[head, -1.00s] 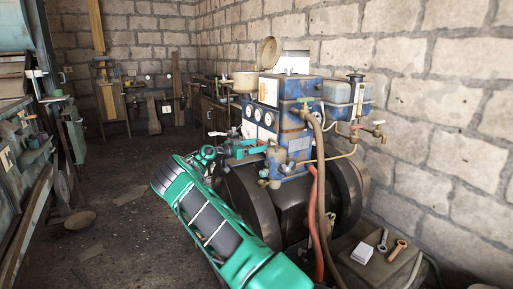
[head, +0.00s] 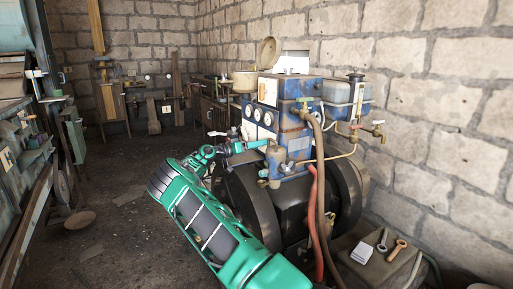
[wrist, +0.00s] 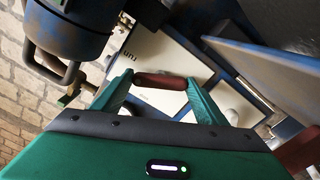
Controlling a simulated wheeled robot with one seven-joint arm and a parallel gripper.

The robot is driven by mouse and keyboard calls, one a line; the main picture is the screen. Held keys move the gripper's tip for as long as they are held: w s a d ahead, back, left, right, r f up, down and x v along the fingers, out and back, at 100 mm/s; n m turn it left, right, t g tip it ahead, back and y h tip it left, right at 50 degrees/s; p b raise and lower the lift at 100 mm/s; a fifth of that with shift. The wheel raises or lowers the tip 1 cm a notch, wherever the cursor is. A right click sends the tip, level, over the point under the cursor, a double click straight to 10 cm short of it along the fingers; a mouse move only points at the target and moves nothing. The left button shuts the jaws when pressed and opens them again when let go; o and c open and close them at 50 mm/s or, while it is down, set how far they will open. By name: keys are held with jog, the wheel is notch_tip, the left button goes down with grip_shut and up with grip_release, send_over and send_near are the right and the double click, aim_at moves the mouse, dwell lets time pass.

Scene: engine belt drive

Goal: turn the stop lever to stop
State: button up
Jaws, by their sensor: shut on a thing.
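The stop lever's red-brown grip (wrist: 160,81) lies crosswise between the fingertips of my gripper (wrist: 160,86) in the wrist view. The green fingers are shut on it, one at each end. In the head view my arm reaches to the blue engine (head: 292,135), and the lever is too small there to make out.
A dark round vessel with a loop handle (wrist: 70,35) is close at the upper left in the wrist view. Big dark flywheels (head: 350,190), a red hose (head: 314,215) and a brown hose flank the engine. The floor (head: 110,205) at left is mostly clear.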

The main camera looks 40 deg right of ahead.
jog(key=n, duration=1.2)
jog(key=shift+w+a+f+n, duration=0.15)
jog(key=shift+w+f+n, duration=0.1)
jog(key=shift+n, duration=0.15)
dwell(0.3)
jog(key=o, duration=1.1)
jog(key=shift+c, duration=0.2)
jog(key=shift+s, duration=0.1)
jog(key=shift+r, duration=0.1)
jog(key=v, duration=1)
jog(key=shift+a, duration=0.35)
